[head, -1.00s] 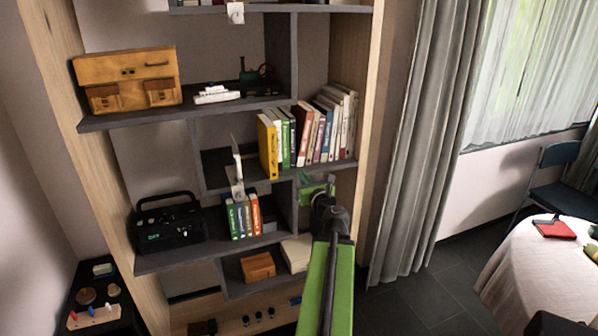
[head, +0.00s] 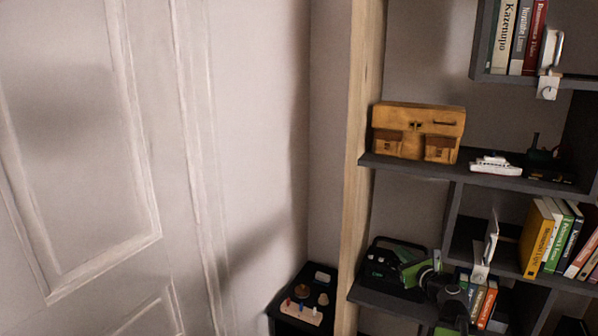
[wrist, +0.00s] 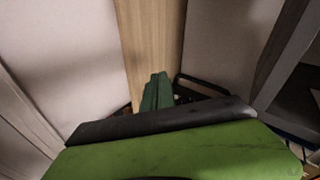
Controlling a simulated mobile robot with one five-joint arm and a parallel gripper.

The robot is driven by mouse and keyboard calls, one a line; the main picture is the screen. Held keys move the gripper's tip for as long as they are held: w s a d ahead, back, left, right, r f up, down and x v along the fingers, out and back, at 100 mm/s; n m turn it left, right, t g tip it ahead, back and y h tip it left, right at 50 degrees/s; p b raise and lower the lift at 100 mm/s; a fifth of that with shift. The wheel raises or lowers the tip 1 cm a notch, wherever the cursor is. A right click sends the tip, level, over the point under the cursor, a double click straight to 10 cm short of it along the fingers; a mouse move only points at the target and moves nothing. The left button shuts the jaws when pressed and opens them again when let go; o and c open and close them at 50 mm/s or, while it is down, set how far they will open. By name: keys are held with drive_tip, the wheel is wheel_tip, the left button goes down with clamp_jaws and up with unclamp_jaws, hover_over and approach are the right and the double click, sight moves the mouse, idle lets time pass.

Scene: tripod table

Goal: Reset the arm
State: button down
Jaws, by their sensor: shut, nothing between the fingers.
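My gripper (head: 410,272) is at the lower right of the head view, with its green fingers shut and empty. It shows in front of the black radio (head: 378,262) and hides part of it. My green and black arm runs down out of the picture below it. In the wrist view the shut green fingers (wrist: 157,92) point at the wooden side panel of the shelf (wrist: 150,40), with the radio's handle (wrist: 205,85) just to their right. I cannot tell how far the fingers are from the radio.
The shelf unit (head: 361,140) fills the right side, holding a tan bag (head: 418,132), a white model ship (head: 496,165) and books (head: 545,235). A low dark stand (head: 290,325) with small items is in the corner. A white door (head: 80,150) is at left.

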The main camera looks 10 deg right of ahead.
drive_tip(key=s+a+f+n+g+y+p, duration=0.1)
drive_tip(key=a+f+n+g+y, duration=0.5)
drive_tip(key=a, duration=1)
drive_tip(key=a+f+n+g+p, duration=0.15)
drive_tip(key=a+f+n, duration=0.25)
drive_tip(key=a+n, duration=1)
drive_tip(key=s+a+f+n+g+h, duration=0.3)
drive_tip(key=s+a+f+n+g, duration=0.2)
drive_tip(key=s+a+f, duration=0.15)
drive_tip(key=s+d+f+n+g+h, duration=0.2)
drive_tip(key=s+d+n+g+h, duration=0.1)
drive_tip(key=s+d+n, duration=0.4)
drive_tip(key=shift+s+d+n+g+h+b, duration=0.3)
drive_tip(key=shift+s+d+n+g+b, duration=0.15)
drive_tip(key=shift+d, duration=0.55)
drive_tip(key=shift+f, duration=0.1)
